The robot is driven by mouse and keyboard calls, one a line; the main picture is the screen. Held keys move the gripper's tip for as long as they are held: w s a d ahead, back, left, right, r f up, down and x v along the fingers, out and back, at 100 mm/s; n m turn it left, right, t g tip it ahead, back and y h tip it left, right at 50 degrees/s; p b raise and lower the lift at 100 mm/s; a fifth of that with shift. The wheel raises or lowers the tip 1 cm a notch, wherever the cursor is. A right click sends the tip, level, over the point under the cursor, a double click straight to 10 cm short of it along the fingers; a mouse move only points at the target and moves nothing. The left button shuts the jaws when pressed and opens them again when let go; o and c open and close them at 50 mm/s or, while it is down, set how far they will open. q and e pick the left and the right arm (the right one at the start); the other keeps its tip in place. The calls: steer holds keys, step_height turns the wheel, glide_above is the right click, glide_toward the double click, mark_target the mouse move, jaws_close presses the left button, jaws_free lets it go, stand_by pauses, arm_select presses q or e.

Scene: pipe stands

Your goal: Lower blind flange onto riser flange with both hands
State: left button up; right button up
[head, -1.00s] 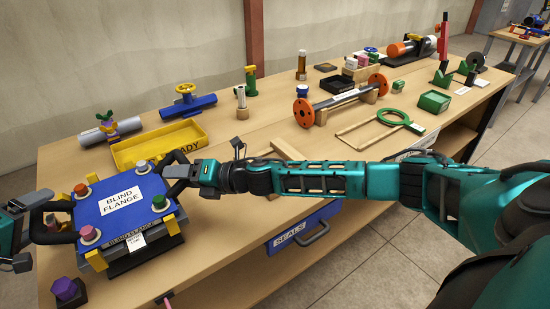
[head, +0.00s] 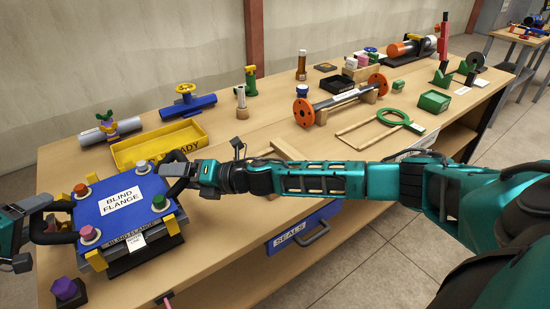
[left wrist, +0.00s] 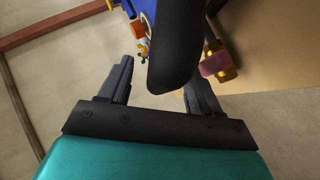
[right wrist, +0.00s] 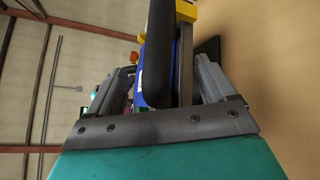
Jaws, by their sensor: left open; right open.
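The blind flange (head: 153,187) is a blue square plate with a white label and black handles at its left and right ends. It lies level over a grey block with yellow corner pieces; I cannot tell the riser flange apart beneath it. My left gripper (head: 42,213) is open at the left handle (head: 60,238), and in the left wrist view that handle (left wrist: 172,50) stands between the spread fingers. My right gripper (head: 176,178) is open at the right handle (head: 178,156), and in the right wrist view the handle (right wrist: 157,60) passes between its fingers.
A yellow tray (head: 150,150) marked READY stands just behind the plate. A purple knob (head: 66,289) stands at the front left. A grey pipe (head: 95,136), a blue valve (head: 188,105) and an orange-flanged spool (head: 345,98) are further back. My right arm crosses the bench front.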

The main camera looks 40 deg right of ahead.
steer(key=c, duration=0.3)
arm_select(q)
steer(key=v, duration=0.7)
steer(key=shift+a, duration=0.15)
stand_by(0.9)
steer(key=shift+s+r, duration=0.15)
arm_select(e)
steer(key=shift+d, duration=0.1)
steer(key=v, duration=0.7)
steer(key=shift+s, duration=0.2)
stand_by(0.8)
steer(key=shift+d, duration=0.1)
arm_select(q)
steer(key=v, duration=1.2)
